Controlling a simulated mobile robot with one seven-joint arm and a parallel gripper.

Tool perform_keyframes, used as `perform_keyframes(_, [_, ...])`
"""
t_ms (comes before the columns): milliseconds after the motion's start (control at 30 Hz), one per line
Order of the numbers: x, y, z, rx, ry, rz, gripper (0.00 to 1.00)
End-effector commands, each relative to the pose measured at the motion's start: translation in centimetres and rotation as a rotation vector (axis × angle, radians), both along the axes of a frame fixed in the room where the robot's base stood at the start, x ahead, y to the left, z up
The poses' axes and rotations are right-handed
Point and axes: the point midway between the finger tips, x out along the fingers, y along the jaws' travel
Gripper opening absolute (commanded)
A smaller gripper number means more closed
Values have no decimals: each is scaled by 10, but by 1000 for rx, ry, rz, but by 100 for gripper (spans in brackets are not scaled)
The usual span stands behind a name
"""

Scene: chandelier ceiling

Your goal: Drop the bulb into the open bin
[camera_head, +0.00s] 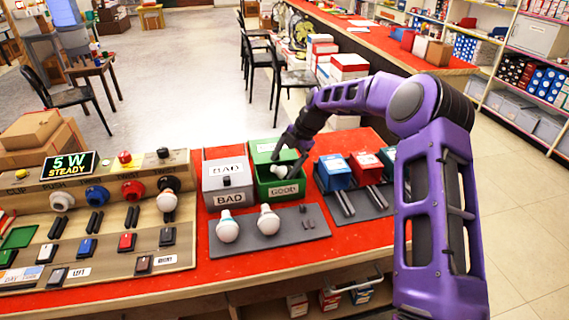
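The green bin (263,190), labelled GOOD, stands open on the red counter with its lid raised at the back. The grey bin (211,197), labelled BAD, stands beside it on the left with its lid down. My gripper (288,163) points down into the mouth of the green bin, fingers apart. A small whitish thing, likely a bulb (281,171), shows at the fingertips inside the mouth; I cannot tell if it is gripped or loose. Two white bulbs, one left (228,231) and one right (268,222), lie on the grey mat (303,236) in front.
A test panel (110,221) with sockets, switches and a "5 W STEADY" display (69,165) stands at left; a white bulb (167,202) is at its right socket. Blue (335,172) and red (366,166) boxes stand right of the green bin. Chairs and shelves are behind.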

Motion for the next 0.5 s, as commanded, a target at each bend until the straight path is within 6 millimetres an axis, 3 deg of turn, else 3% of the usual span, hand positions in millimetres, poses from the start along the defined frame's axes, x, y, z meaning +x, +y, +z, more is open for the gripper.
perform_keyframes(333, [-3, -3, -2, -6, 13, 2, 100])
perform_keyframes(500, [-4, -11, 16, -6, 10, 1, 100])
